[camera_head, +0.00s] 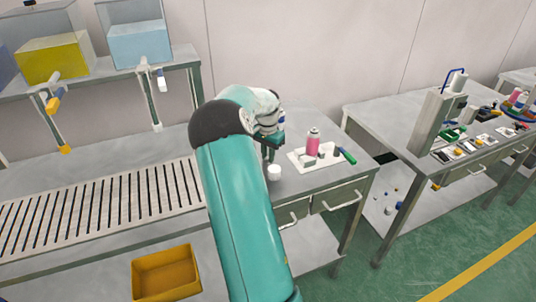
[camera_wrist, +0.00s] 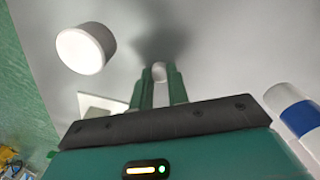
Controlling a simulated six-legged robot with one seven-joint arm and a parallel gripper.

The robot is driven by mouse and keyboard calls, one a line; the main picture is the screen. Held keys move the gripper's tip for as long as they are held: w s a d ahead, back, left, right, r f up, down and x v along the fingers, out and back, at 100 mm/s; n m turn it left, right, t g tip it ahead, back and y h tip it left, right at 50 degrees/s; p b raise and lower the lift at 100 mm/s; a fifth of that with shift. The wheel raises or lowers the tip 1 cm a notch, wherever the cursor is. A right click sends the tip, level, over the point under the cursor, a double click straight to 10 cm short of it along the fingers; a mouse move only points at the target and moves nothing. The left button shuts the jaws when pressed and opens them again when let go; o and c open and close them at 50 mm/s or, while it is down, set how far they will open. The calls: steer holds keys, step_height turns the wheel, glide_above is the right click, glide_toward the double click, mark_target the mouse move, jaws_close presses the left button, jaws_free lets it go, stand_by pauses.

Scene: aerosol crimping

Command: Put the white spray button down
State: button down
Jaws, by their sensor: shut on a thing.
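My gripper (camera_wrist: 160,86) points down over the grey table in the wrist view. Its two green fingers are shut on the small white spray button (camera_wrist: 159,71), which shows between the fingertips. A shadow lies on the table beyond it; I cannot tell whether the button touches the surface. In the head view my gripper (camera_head: 268,152) is over the near table, partly behind my arm, and the button cannot be made out there.
A white round cap (camera_wrist: 85,49) stands beside my gripper; it also shows in the head view (camera_head: 274,173). A white-and-blue cylinder (camera_wrist: 293,108) is close on the right. A pink can (camera_head: 312,143) stands on a white tray (camera_head: 335,162). Slotted grating (camera_head: 100,208) lies left.

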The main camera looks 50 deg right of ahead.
steer(key=shift+f, duration=0.1)
steer(key=c, duration=1.4)
jaws_free()
steer(key=shift+o, duration=0.2)
step_height(320, 180, up, 12)
steer(key=w+a+r+n+t, duration=0.1)
steer(key=a+r+n, duration=0.15)
steer(key=a, duration=0.35)
steer(key=w+a+r+n+t, duration=0.1)
steer(key=a+r, duration=0.3)
steer(key=a, duration=0.2)
steer(key=s+a+r+n+t, duration=0.1)
steer(key=a+r+n, duration=0.1)
steer(key=a, duration=0.6)
steer(key=s+a+r+n, duration=0.1)
steer(key=a+r+n, duration=0.15)
steer(key=a, duration=0.55)
steer(key=s+a+f+n+t, duration=0.1)
steer(key=s+a+n, duration=0.4)
steer(key=a, duration=0.5)
steer(key=s+a+f+n+t, duration=0.1)
steer(key=s+a+n, duration=0.3)
steer(key=s+a, duration=0.5)
steer(key=shift+a+f+n+t, duration=0.4)
steer(key=shift+a+f, duration=0.25)
steer(key=shift+a, duration=0.3)
